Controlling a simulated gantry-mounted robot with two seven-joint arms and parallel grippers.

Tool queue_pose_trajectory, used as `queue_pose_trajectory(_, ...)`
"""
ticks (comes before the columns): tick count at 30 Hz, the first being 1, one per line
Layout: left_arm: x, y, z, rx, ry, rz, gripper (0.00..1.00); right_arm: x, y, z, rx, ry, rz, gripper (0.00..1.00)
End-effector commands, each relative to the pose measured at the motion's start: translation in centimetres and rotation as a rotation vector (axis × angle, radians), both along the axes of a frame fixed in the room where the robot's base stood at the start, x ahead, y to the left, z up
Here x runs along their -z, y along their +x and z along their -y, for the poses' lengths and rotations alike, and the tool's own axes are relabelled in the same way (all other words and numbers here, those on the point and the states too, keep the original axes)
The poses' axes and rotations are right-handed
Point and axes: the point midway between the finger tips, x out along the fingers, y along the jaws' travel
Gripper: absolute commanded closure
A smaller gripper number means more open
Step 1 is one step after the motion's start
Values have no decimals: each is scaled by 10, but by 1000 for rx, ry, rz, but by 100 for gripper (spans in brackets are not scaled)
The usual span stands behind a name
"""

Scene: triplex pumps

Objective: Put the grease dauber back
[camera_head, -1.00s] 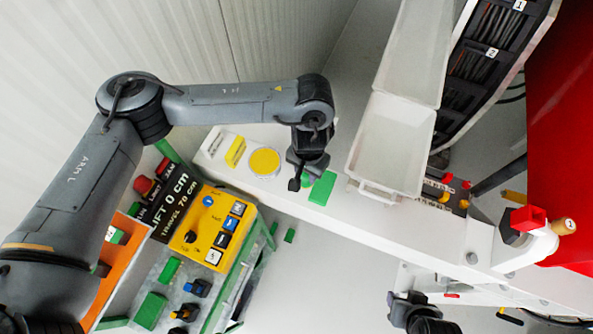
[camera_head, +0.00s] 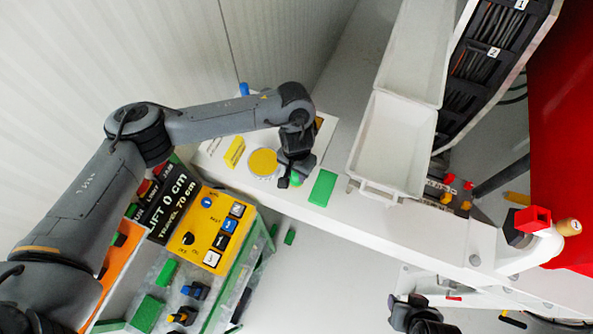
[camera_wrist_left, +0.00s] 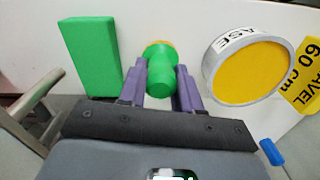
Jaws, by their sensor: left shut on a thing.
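My left gripper (camera_head: 290,176) is over the white shelf, between the yellow-filled grease can (camera_head: 263,162) and a green block (camera_head: 322,188). In the left wrist view, its purple fingers (camera_wrist_left: 161,85) are shut on the grease dauber (camera_wrist_left: 162,76), a green handle with a yellow-orange part at its far end. Only a bit of green shows beside the gripper in the head view. The can (camera_wrist_left: 250,70) is right of the dauber there, and the block (camera_wrist_left: 92,56) is left of it. A dark part of my right gripper (camera_head: 418,314) shows at the bottom edge; its jaws are unclear.
White trays (camera_head: 393,140) stand right of the block. A yellow control panel (camera_head: 212,228) is at the shelf's lower left. A red valve handle (camera_head: 532,218) is at the right. A blue item (camera_head: 244,89) sits behind my left arm.

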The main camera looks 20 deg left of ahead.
Motion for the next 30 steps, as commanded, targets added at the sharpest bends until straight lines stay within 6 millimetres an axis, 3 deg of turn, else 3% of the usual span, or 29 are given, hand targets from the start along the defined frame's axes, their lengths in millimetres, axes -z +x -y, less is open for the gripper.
queue_pose_trajectory(7, 3, 0, 0, 0, 0, -2, 91, -1, 0, -1, 4, 5, 0, 57)
queue_pose_trajectory(8, 3, 0, 0, 0, 0, -1, 64, -1, 0, -1, 4, 5, 0, 57)
queue_pose_trajectory(12, 3, 0, 0, 0, 0, -1, 42, -1, 0, -1, 4, 5, 0, 57)
queue_pose_trajectory(23, 0, 0, 0, 0, 0, 1, 41, 0, 0, 0, 1, 1, 1, 57)
queue_pose_trajectory(30, -29, 1, -1, 1, 2, 3, 41, -9, 0, 1, -4, -5, 1, 57)
